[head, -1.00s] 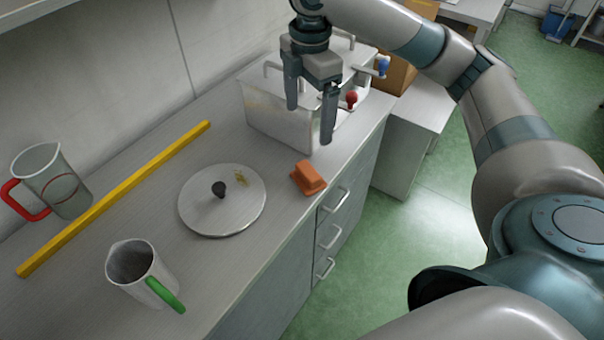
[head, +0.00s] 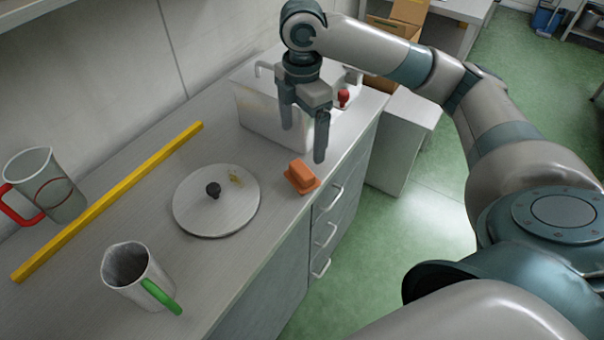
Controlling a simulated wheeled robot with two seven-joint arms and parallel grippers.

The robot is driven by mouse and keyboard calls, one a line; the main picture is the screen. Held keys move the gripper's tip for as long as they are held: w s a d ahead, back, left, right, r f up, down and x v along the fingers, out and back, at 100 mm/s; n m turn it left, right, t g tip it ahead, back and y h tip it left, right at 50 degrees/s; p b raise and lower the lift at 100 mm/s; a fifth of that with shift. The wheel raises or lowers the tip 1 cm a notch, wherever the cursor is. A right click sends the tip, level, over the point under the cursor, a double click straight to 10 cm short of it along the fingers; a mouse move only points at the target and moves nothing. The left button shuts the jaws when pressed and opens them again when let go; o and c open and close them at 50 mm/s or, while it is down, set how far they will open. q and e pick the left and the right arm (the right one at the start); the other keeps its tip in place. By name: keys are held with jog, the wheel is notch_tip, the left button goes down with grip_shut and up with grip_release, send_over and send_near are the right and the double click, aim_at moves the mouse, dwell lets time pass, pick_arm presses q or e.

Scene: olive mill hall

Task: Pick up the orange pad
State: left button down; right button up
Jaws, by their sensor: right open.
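The orange pad (head: 301,177) lies on the grey counter near its front edge, to the right of a round metal lid. It looks like a small block with a wider base. My right gripper (head: 303,142) is open and empty, pointing down above and a little behind the pad, in front of a metal container. Its fingers are apart from the pad and hide none of it. My left gripper is not in view.
The round lid (head: 216,201) with a black knob lies close to the pad. The metal container (head: 262,110) with a red-handled tap stands behind. A yellow bar (head: 110,200), a red-handled jug (head: 47,184) and a green-handled jug (head: 134,273) are at left.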

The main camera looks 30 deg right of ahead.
aim_at(302, 166)
notch_tip(302, 166, down, 6)
jog(key=shift+r+p, duration=0.1)
jog(key=shift+p, duration=0.2)
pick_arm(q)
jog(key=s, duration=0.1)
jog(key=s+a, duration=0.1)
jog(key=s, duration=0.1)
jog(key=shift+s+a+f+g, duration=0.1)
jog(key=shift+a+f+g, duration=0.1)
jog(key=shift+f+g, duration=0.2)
